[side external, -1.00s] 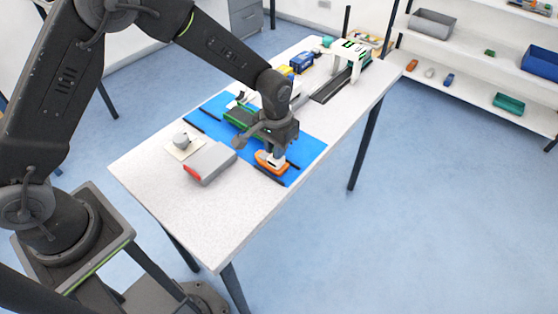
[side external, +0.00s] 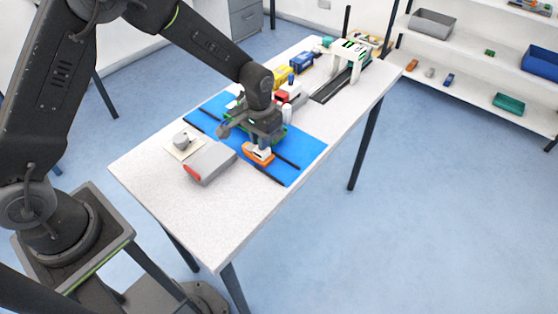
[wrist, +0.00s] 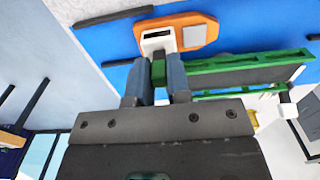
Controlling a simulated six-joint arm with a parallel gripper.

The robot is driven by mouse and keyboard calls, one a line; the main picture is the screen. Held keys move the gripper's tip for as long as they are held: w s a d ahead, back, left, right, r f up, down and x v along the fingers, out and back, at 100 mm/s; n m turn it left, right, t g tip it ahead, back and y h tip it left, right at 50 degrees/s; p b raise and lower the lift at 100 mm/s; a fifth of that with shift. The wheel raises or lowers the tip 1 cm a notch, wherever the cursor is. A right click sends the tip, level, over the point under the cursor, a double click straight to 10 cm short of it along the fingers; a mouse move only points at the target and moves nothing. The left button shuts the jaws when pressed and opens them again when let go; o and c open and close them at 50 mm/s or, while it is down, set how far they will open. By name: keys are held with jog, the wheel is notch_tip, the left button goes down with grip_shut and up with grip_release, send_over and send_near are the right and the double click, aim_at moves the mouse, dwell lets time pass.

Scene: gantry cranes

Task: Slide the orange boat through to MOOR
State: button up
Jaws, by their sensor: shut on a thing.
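The orange boat (side external: 258,158) with a white cabin sits on the blue mat (side external: 305,153), between two black strips. It also shows at the top of the wrist view (wrist: 200,30). My gripper (side external: 262,145) points down at the boat from above. In the wrist view its two fingers (wrist: 158,75) are closed at the white cabin, with something green showing between them. A green-edged part (wrist: 250,65) lies close beside the boat there; my gripper mostly hides it in the side view. I cannot read any MOOR marking.
A grey box with a red end (side external: 208,163) and a pale pad with a small grey object (side external: 183,142) stand left of the mat. Yellow and blue blocks (side external: 301,62) and a white gantry (side external: 350,55) stand behind. The near table end is clear.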

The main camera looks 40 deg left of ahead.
jog(key=shift+w+a, duration=0.1)
jog(key=shift+a, duration=11.05)
jog(key=o, duration=0.8)
jog(key=shift+r, duration=0.1)
notch_tip(320, 180, up, 7)
